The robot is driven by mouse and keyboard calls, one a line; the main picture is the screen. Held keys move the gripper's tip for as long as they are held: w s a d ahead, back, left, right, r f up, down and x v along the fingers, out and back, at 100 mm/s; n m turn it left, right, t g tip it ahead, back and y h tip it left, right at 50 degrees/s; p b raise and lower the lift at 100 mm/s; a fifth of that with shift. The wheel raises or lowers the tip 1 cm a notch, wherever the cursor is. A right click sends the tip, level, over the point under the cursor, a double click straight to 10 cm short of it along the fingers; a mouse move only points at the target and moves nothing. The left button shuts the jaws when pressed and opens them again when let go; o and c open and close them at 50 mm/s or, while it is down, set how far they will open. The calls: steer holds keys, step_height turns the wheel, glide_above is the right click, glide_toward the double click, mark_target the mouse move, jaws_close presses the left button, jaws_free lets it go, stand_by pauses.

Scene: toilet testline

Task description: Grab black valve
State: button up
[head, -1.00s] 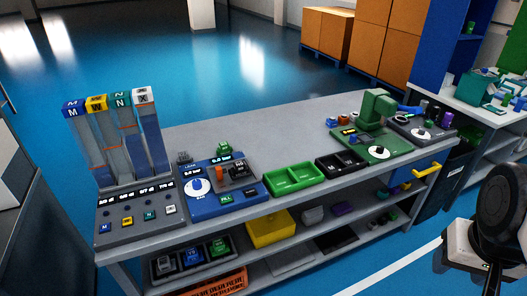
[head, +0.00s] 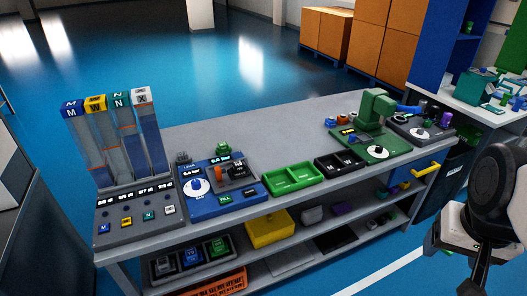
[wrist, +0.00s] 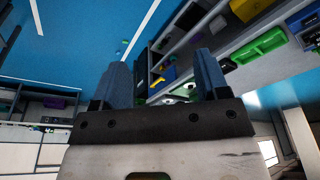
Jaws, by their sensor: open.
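A small dark grey or black valve-like piece (head: 183,158) stands on the bench behind the left edge of the blue test station (head: 222,198). It is too small to tell for sure that it is the black valve. Another dark piece with an orange part (head: 238,172) sits on that station. My gripper shows in the wrist view (wrist: 160,70) with its two blue-grey fingers spread apart and nothing between them. In the head view my arm's end is at the lower right, well away from the bench top pieces, and its fingers are not clear there.
A green valve-like piece (head: 223,148) stands behind the blue station. A green tray (head: 292,180) and a black tray (head: 340,163) lie to its right, then a green station (head: 385,146). Tall tubes (head: 118,135) stand at the left. The bench's back strip is clear.

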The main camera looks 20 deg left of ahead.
steer(key=w+a+r+m, duration=0.1)
steer(key=w+a, duration=0.4)
steer(key=w, duration=0.3)
steer(key=w+a+r+m, duration=0.1)
steer(key=w+a, duration=0.4)
steer(key=w, duration=0.3)
steer(key=m+g, duration=0.3)
steer(key=m, duration=0.3)
glide_above(238, 164)
step_height(238, 164, down, 21)
steer(key=shift+d+f, duration=0.1)
steer(key=shift+d, duration=0.05)
steer(key=shift+f, duration=0.1)
steer(key=shift+f, duration=1.3)
